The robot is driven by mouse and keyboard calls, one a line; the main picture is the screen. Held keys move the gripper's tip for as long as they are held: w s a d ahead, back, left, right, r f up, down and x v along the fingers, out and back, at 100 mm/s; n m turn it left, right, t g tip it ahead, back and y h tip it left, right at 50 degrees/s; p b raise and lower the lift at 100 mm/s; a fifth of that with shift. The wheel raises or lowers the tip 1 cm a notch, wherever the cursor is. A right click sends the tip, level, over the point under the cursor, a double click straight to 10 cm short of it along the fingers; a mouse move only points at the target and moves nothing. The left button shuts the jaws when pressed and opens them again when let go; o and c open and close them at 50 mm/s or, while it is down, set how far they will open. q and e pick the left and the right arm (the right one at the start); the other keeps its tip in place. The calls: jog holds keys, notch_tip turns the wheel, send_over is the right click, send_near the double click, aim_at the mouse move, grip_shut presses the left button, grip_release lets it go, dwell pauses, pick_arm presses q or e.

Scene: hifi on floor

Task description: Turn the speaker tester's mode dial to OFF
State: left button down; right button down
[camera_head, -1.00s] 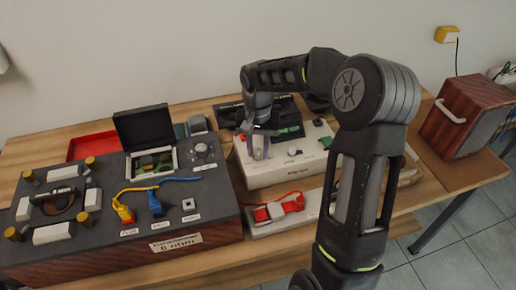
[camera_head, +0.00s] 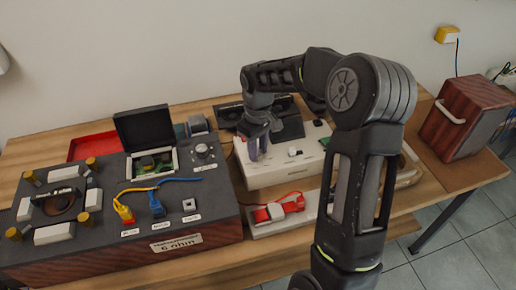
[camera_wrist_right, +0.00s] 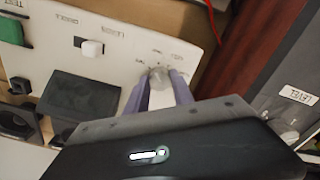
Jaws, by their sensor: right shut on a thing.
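The white speaker tester box (camera_head: 265,176) stands in the middle of the bench, with a labelled panel on top. Its mode dial (camera_wrist_right: 158,76), a pale round knob, shows in the right wrist view at the corner of the panel, with small labels around it. My right gripper (camera_head: 257,150) comes down over the tester's left part. In the wrist view my right gripper (camera_wrist_right: 159,82) has its purple-grey fingers on both sides of the dial, shut on it. The small labels are too blurred to read, and the dial's pointer cannot be told. My left gripper is not in view.
A dark wooden-sided console (camera_head: 215,218) with cables stands close on the left. A white knob (camera_head: 293,152) sits on the tester beside my gripper. A red clip (camera_head: 280,208) lies in front. A wooden speaker (camera_head: 462,118) stands at the right, and a red tray (camera_head: 90,146) behind.

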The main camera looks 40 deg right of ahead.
jog(key=n, duration=0.5)
jog(key=shift+n, duration=0.4)
jog(key=c, duration=1.1)
grip_release()
notch_tip(320, 180, up, 8)
jog(key=shift+f, duration=0.1)
